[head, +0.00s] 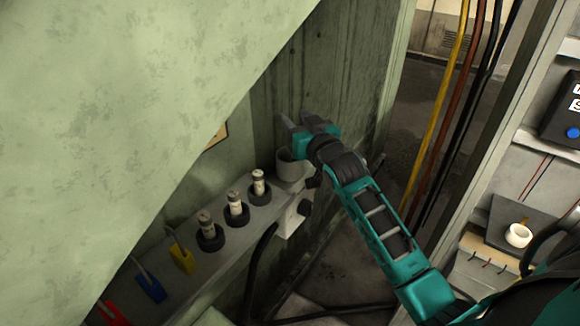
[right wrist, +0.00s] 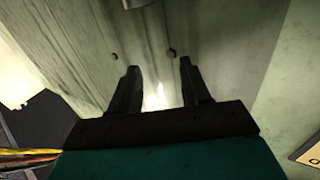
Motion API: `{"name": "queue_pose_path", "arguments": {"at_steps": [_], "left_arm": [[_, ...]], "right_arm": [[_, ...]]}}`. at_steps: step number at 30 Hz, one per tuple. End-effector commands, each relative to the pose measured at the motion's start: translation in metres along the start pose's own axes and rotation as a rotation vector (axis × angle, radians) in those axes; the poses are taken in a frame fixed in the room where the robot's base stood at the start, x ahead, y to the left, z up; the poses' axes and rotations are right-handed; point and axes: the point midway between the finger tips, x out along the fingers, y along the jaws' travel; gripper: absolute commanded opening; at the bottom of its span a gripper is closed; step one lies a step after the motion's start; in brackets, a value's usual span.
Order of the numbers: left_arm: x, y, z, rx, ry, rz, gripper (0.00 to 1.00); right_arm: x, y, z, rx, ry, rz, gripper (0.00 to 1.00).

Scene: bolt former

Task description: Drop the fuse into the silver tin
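Several pale cylindrical fuses stand upright in black round holders on the wall ledge: one fuse (head: 258,183), a middle one (head: 236,205) and a nearer one (head: 206,226). A grey, open-topped round container (head: 290,166), which looks like the silver tin, sits at the ledge's far end; its inside is hidden. My right gripper (head: 297,118) is above and just beyond this container in the head view. In the right wrist view the right gripper's fingers (right wrist: 160,70) are apart, with no fuse seen between them. My left gripper is not in view.
The ledge (head: 240,238) also carries a yellow block (head: 181,259), a blue block (head: 150,287) and a red block (head: 112,314). A large pale green panel (head: 110,90) covers the upper left. Yellow, red and black cables (head: 445,95) hang at right. A white ring-shaped cup (head: 518,235) stands farther right.

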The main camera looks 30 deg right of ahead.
Motion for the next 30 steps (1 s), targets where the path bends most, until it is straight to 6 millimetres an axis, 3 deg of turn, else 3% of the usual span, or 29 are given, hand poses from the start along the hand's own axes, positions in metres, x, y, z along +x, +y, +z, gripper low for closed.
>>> {"name": "queue_pose_path", "arguments": {"at_steps": [3, 14, 30], "left_arm": [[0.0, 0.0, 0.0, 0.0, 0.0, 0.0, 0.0], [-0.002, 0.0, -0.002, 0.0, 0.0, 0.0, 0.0], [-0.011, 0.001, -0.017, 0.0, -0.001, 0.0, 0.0]], "right_arm": [[0.0, 0.0, 0.0, 0.0, 0.0, 0.0, 0.56], [-0.009, 0.0, 0.001, 0.0, -0.003, 0.0, 0.56], [-0.102, 0.0, 0.0, 0.0, -0.003, 0.001, 0.56]]}}
